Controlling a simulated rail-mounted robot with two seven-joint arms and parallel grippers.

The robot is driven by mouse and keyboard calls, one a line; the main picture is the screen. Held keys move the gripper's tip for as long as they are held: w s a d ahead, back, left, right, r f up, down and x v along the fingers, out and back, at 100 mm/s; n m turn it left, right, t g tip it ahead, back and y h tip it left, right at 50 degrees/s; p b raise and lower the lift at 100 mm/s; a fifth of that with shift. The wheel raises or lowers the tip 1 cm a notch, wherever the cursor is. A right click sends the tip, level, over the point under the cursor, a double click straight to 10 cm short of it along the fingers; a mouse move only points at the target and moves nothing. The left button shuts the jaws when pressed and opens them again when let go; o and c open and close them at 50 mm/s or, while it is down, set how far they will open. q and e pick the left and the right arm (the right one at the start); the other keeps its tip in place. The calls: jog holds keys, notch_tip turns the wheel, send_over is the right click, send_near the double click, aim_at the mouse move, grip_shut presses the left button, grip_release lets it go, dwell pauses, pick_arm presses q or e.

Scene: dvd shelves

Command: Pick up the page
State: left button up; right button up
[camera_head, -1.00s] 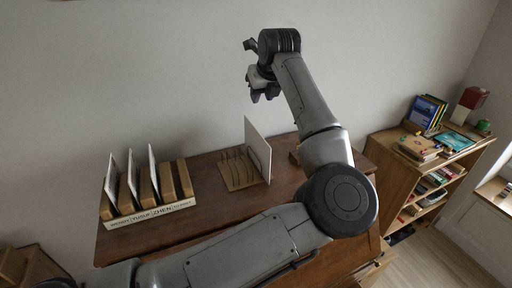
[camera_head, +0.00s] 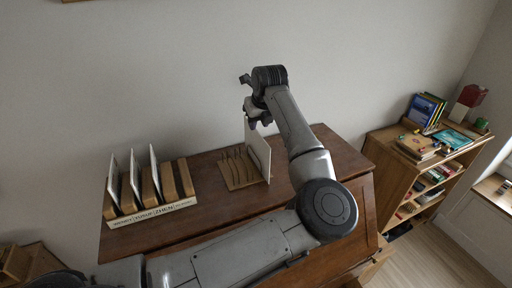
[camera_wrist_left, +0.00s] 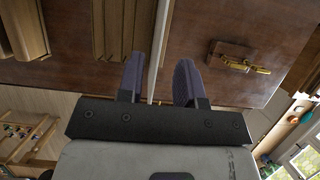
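The page is a thin white sheet (camera_head: 259,152) standing upright in a small slotted wooden rack (camera_head: 236,176) on the brown desk top (camera_head: 220,212). In the left wrist view the page (camera_wrist_left: 161,45) shows nearly edge-on as a pale strip. My left gripper (camera_head: 257,117) is at the top of the page. In the left wrist view its two dark fingers (camera_wrist_left: 159,80) are apart, one on each side of the page, with gaps visible. The gripper is open and not closed on the page. My right gripper is not in view.
A labelled wooden holder (camera_head: 150,212) with several white upright cards stands at the left of the desk. A block with a brass piece (camera_wrist_left: 240,64) lies beside the page. A bookcase (camera_head: 405,178) stands at the right. The wall is close behind the desk.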

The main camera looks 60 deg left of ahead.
aim_at(256, 148)
pick_arm(q)
jog(key=p+x, duration=0.2)
jog(key=x, duration=0.2)
jog(key=shift+a+f, duration=0.15)
jog(key=shift+f, duration=0.3)
jog(key=shift+c, duration=0.4)
grip_shut()
